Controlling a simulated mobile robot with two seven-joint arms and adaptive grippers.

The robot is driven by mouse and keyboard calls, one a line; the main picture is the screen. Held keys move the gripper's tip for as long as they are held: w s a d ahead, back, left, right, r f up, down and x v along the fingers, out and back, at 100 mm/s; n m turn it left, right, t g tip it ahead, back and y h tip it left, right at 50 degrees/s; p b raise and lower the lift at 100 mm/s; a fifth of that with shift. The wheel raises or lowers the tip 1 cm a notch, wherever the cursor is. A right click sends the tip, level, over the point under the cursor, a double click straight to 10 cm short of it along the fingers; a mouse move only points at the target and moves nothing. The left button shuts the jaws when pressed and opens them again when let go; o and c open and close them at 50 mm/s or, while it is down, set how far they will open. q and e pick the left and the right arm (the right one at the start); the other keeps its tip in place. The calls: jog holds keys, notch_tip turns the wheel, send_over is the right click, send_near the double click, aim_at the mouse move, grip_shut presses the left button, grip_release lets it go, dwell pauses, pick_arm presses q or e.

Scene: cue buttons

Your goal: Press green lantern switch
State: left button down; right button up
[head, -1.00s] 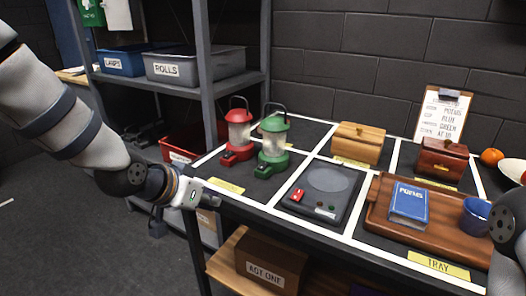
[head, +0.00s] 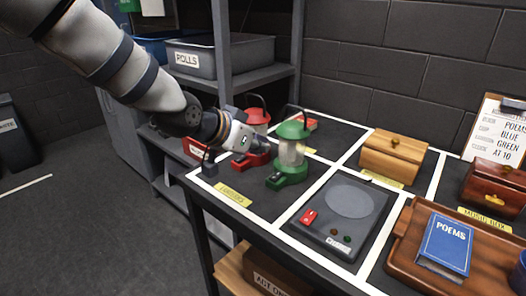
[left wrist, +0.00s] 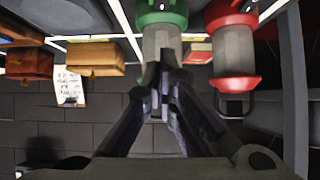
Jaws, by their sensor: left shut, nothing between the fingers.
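The green lantern (head: 294,131) stands upright on the table, with a green switch block (head: 283,177) at its front foot. The red lantern (head: 257,117) stands to its left, partly hidden by my arm. My left gripper (head: 258,146) is at the lanterns, left of the green one; its fingertips are hard to make out in the head view. In the left wrist view, the shut, empty fingers (left wrist: 160,84) overlap the glass of the green lantern (left wrist: 162,42), and the red lantern (left wrist: 234,50) is to the right. I cannot tell whether they touch. My right gripper is not in view.
A dark panel (head: 372,227) with a red switch lies right of the lanterns. A wooden box (head: 392,157), a tray (head: 404,255) with a blue book (head: 446,246) and a note card (head: 497,128) are farther right. Grey shelving (head: 222,60) stands behind left.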

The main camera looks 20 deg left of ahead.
pick_arm(q)
jog(key=b, duration=0.2)
send_over(276, 176)
jog(key=f, duration=0.5)
jog(key=shift+s+f, duration=0.3)
jog(key=shift+f, duration=0.05)
notch_tip(276, 176, down, 2)
jog(key=shift+w, duration=0.15)
jog(key=shift+f, duration=0.35)
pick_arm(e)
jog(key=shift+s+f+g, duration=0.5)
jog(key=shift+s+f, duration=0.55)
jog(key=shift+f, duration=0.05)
